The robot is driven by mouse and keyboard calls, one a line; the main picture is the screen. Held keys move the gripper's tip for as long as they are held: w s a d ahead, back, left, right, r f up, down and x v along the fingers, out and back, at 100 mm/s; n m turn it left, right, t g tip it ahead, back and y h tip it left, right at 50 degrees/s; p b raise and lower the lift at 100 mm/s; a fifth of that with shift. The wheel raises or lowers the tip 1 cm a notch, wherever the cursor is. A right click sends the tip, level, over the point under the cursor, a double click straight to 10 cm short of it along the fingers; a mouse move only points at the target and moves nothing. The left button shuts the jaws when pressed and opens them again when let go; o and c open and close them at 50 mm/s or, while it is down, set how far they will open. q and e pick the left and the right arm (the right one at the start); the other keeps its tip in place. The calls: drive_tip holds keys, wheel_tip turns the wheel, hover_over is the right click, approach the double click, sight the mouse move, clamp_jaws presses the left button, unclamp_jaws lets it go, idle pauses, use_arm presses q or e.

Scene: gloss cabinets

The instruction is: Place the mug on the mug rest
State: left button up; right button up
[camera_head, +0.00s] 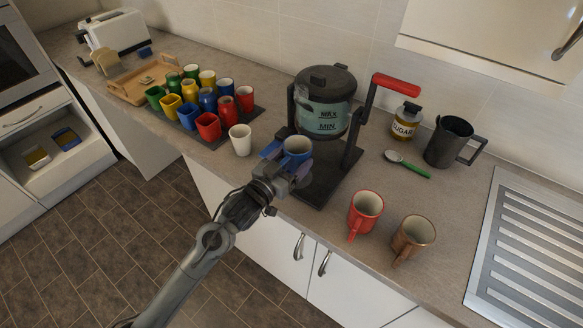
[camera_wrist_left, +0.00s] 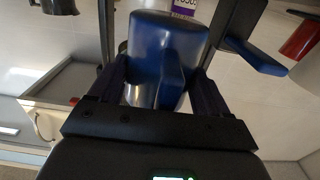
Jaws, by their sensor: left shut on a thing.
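A blue mug (camera_head: 297,146) is held upright by my left gripper (camera_head: 287,160), in front of the clear pot of the black drink machine (camera_head: 323,105). In the left wrist view the mug (camera_wrist_left: 165,45) sits between the two fingers, with its handle towards the camera. The flat black base (camera_head: 322,188) of the machine, which looks like the mug rest, lies below and right of the mug. The mug appears above its left part; I cannot tell whether they touch. My right gripper is not in view.
A red lever handle (camera_head: 396,84) sticks out from the machine's right post. A red mug (camera_head: 365,205) and a brown mug (camera_head: 413,235) stand to the right. A white cup (camera_head: 240,140) stands left, beside a dark tray (camera_head: 258,112) of several coloured cups.

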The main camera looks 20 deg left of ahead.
sight(291, 169)
use_arm(q)
drive_tip(key=shift+f, duration=1.7)
drive_tip(key=shift+f, duration=0.15)
drive_tip(key=o, duration=1.2)
